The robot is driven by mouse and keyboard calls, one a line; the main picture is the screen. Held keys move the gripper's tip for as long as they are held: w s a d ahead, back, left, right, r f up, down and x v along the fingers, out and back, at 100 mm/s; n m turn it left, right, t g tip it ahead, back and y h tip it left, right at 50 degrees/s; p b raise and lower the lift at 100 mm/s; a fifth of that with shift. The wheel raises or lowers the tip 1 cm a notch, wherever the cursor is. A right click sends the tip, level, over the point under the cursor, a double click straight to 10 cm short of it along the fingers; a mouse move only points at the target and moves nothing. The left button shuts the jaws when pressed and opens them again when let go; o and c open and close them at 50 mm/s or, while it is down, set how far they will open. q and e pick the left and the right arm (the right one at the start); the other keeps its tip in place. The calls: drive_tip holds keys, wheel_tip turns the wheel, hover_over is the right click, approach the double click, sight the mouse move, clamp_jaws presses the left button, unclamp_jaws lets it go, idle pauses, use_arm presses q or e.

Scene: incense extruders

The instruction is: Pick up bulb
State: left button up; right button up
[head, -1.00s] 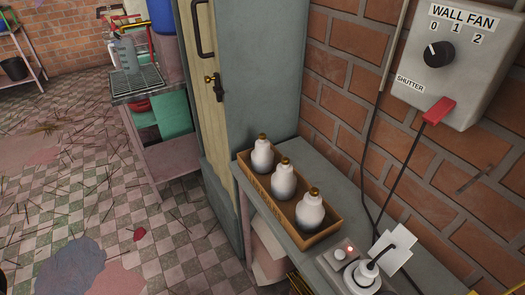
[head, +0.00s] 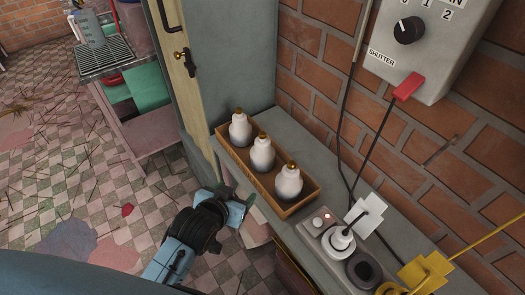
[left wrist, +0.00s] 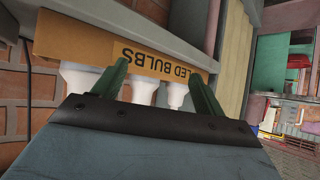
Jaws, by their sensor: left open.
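Three white bulbs with brass-coloured tips stand upright in a row in a brown cardboard box: the far bulb (head: 239,130), the middle bulb (head: 262,155) and the near bulb (head: 289,184). The box (head: 231,158) sits on a narrow grey bench. In the left wrist view the box front (left wrist: 120,48) reads LED BULBS, upside down. My left gripper (head: 238,204) is below and left of the box, beside the bench edge. Its green fingers (left wrist: 160,86) are spread and empty, with the box front beyond them. My right gripper is not in view.
A brick wall with a fan control box (head: 425,50) and hanging cables borders the bench. A grey cabinet (head: 235,50) stands behind.

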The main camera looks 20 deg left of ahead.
sight(258, 149)
use_arm(q)
drive_tip(key=w+d+r+t, duration=0.2)
drive_tip(key=w+r+t, duration=0.1)
drive_tip(key=w+r, duration=0.3)
drive_tip(key=x, duration=0.2)
drive_tip(key=b+x, duration=0.1)
drive_tip(key=x, duration=0.2)
drive_tip(key=shift+w+r, duration=0.15)
drive_tip(key=shift+w, duration=0.55)
drive_tip(key=x, duration=0.1)
drive_tip(key=b+x, duration=0.1)
drive_tip(key=x, duration=0.3)
drive_tip(key=shift+d+f+b, duration=0.35)
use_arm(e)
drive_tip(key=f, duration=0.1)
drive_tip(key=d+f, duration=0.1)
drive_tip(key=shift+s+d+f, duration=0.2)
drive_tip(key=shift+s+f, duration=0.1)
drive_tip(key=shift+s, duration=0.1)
use_arm(q)
drive_tip(key=shift+s, duration=0.1)
drive_tip(key=c, duration=1)
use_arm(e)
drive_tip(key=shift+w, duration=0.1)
